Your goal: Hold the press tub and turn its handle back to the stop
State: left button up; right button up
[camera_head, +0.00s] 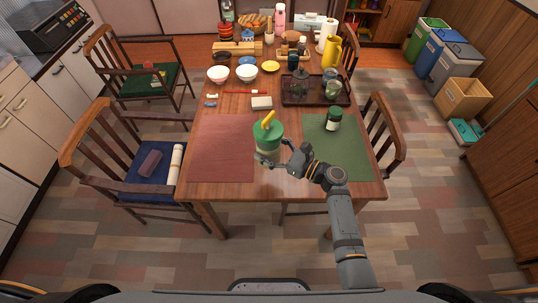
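The press tub (267,135) stands upright on the table, at the right edge of the red mat. It has a green lid and a pale, greenish body. Its yellow handle (268,118) sticks up from the lid and slants to the upper right. My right gripper (272,155) is at the lower right side of the tub, with a finger in front of its lower body. The fingers partly hide the tub, and I cannot tell whether they are shut on it. My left gripper is not in view.
A green mat (351,151) with a dark green-labelled jar (333,118) lies to the right. The red mat (222,150) is clear left of the tub. Chairs flank the table.

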jog(key=shift+w+r+b, duration=0.1)
jog(key=shift+w+b, duration=0.65)
jog(key=shift+w, duration=1.3)
pick_arm(q)
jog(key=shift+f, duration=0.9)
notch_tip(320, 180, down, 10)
jog(key=b, duration=0.9)
jog(key=shift+b, duration=0.4)
pick_arm(e)
jog(key=shift+f, duration=6.05)
pick_arm(q)
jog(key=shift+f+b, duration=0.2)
jog(key=shift+b, duration=0.15)
pick_arm(e)
jog(key=shift+s+f, duration=0.1)
jog(key=shift+f, duration=0.4)
